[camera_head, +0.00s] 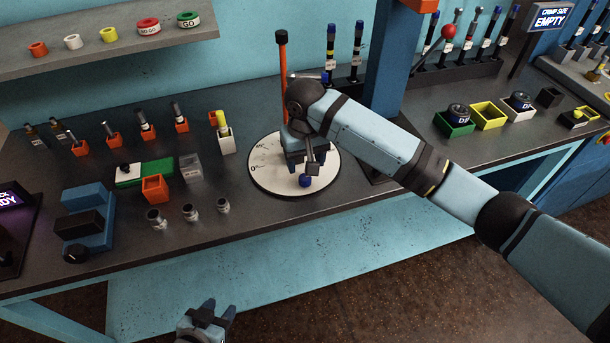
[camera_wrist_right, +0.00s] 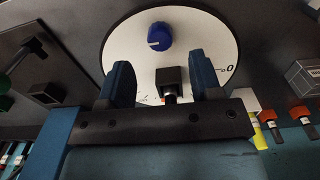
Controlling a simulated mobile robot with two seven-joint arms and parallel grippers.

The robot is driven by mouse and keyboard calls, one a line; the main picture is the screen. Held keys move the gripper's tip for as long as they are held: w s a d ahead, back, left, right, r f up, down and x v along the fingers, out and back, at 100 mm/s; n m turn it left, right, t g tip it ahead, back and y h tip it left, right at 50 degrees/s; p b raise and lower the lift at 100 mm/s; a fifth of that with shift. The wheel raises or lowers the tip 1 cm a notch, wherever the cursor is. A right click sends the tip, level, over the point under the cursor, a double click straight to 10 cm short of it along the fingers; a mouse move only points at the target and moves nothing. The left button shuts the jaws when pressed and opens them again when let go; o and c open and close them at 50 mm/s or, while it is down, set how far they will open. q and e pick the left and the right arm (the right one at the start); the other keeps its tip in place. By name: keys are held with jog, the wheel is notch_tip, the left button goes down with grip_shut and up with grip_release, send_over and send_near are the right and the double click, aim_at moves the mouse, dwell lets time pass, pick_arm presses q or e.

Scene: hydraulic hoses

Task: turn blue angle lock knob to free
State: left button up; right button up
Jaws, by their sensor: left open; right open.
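The blue angle lock knob (camera_head: 305,180) sits on the round white angle dial (camera_head: 265,180), near its front edge in the head view. In the right wrist view the knob (camera_wrist_right: 160,36) shows past the fingertips, with a white mark on its left side. My right gripper (camera_wrist_right: 160,65) is open above the dial; the knob is beyond its fingers and not gripped. A small dark block on a post (camera_wrist_right: 174,78) shows between the fingers. In the head view my right arm partly covers the dial. My left gripper (camera_head: 216,310) is open and empty in front of the bench.
An orange post (camera_head: 283,75) stands behind the dial. Left of the dial are a yellow-topped part in a white holder (camera_head: 224,132), an orange bin (camera_head: 155,188) and several metal fittings (camera_head: 190,212). Green and yellow trays (camera_head: 488,115) stand to the right. The bench front near the dial is clear.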

aim_at(305, 177)
notch_tip(305, 177, down, 6)
jog(key=shift+r, duration=0.15)
jog(key=c, duration=0.9)
jog(key=shift+c, duration=0.2)
